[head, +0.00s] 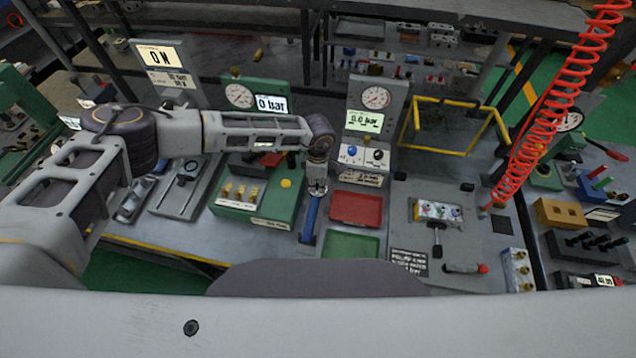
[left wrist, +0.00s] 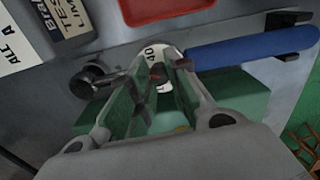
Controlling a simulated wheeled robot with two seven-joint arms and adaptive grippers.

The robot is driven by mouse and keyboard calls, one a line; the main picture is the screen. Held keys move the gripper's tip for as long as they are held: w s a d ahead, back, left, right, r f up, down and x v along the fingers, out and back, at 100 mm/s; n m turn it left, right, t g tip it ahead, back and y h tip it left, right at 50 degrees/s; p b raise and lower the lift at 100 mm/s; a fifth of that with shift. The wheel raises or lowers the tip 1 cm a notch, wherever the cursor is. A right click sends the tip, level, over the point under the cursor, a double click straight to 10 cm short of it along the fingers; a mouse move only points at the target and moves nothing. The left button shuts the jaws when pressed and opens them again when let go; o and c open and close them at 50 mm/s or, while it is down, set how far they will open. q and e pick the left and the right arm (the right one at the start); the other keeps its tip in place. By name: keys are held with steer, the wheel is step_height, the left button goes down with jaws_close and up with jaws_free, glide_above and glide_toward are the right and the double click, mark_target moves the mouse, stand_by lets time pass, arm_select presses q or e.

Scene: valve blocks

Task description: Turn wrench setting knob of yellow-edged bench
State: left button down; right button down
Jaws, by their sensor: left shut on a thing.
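The wrench lies on the yellow-edged bench (head: 170,249); its blue handle (head: 309,219) points toward the bench's front edge in the head view. In the left wrist view the blue handle (left wrist: 252,48) runs off to the right. At its inner end is a pale round setting knob (left wrist: 152,54) marked 40, with a small red mark. My left gripper (head: 317,187) reaches down onto this end of the wrench. In the left wrist view the left gripper (left wrist: 167,70) has its fingertips on either side of the knob, partly hiding it. My right gripper is out of view.
A green valve block (head: 258,205) stands left of the gripper. A red tray (head: 356,207) and a green tray (head: 350,246) lie to the right. A gauge panel (head: 375,115) stands behind. A red coiled hose (head: 560,110) hangs at the right.

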arm_select(q)
steer(key=shift+n+b, duration=1.8)
steer(key=shift+n, duration=0.9)
steer(key=c, duration=1.6)
jaws_free()
